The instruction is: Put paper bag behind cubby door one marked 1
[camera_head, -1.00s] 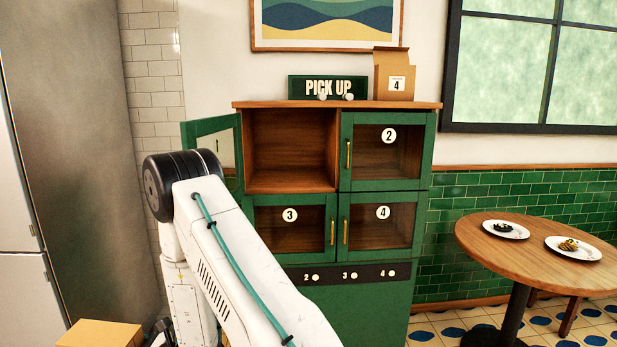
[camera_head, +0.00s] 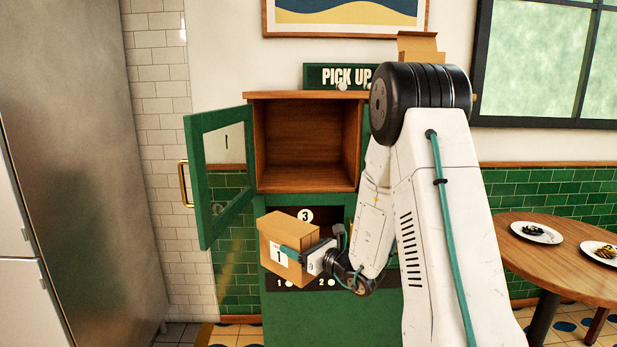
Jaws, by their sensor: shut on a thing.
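The paper bag (camera_head: 292,230) is brown with a white label reading 1. My gripper (camera_head: 288,254) is shut on it and holds it upright in front of the lower-left cubby marked 3. Part of the label is covered by a finger. The top-left cubby (camera_head: 308,148) is open and empty, with a wooden inside. Its green-framed glass door (camera_head: 216,172) stands swung out to the left, with a brass handle and a faint 1 on the glass. The bag is below the open cubby's floor and apart from the door.
My arm hides the right-hand cubbies. Another paper bag (camera_head: 418,46) and a PICK UP sign (camera_head: 338,76) stand on top of the cabinet. A round table (camera_head: 545,262) with two plates is at the right. A steel fridge (camera_head: 75,150) stands at the left.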

